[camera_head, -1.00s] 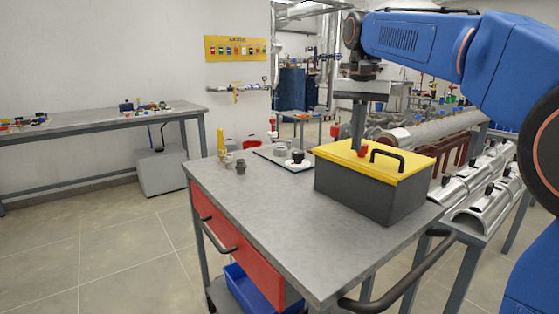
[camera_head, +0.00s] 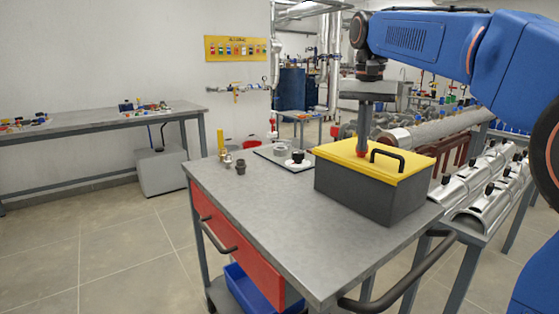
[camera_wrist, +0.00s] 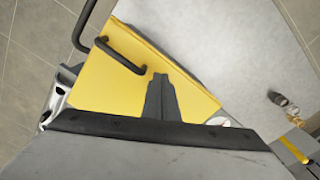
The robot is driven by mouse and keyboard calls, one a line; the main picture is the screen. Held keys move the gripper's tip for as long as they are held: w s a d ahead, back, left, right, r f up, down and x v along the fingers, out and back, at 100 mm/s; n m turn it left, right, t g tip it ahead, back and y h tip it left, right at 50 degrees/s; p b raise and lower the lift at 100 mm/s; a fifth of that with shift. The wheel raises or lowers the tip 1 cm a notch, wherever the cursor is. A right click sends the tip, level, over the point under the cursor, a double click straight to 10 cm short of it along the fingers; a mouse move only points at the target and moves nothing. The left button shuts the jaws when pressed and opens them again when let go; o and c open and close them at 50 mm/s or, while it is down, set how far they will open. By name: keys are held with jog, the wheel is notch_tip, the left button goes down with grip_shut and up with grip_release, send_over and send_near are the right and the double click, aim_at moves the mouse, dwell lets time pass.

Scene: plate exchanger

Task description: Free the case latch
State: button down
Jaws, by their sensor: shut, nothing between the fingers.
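The case is a dark grey box (camera_head: 365,195) with a yellow lid (camera_head: 405,170) and a black handle (camera_head: 387,158), standing on the cart top. The lid (camera_wrist: 105,85) and handle (camera_wrist: 115,55) also show in the wrist view. A small red latch (camera_head: 361,154) is on the lid, left of the handle. My gripper (camera_head: 362,148) points down at the latch with its fingers shut and empty. The fingertips overlap the latch in the head view; I cannot tell whether they touch. In the wrist view my gripper (camera_wrist: 159,78) is over the lid and the latch is hidden.
The grey cart top (camera_head: 270,220) is clear at the front and left. Curved metal shells (camera_head: 475,190) lie on a table to the right.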

jog(key=shift+s+d, duration=0.1)
jog(key=shift+d, duration=0.4)
dwell(0.3)
jog(key=shift+s, duration=0.2)
jog(key=shift+s, duration=0.2)
notch_tip(320, 180, up, 6)
dwell(0.7)
jog(key=shift+w+a, duration=0.1)
jog(key=shift+w+a+f, duration=0.25)
jog(key=shift+a+f, duration=0.1)
jog(key=shift+f, duration=0.65)
jog(key=shift+w+a+f, duration=0.25)
jog(key=shift+a+f, duration=0.1)
jog(key=shift+f, duration=0.7)
jog(key=shift+w+a+f, duration=0.25)
jog(key=shift+a+f, duration=0.1)
jog(key=shift+f, duration=0.65)
jog(key=shift+s+d, duration=0.3)
jog(key=shift+d, duration=0.25)
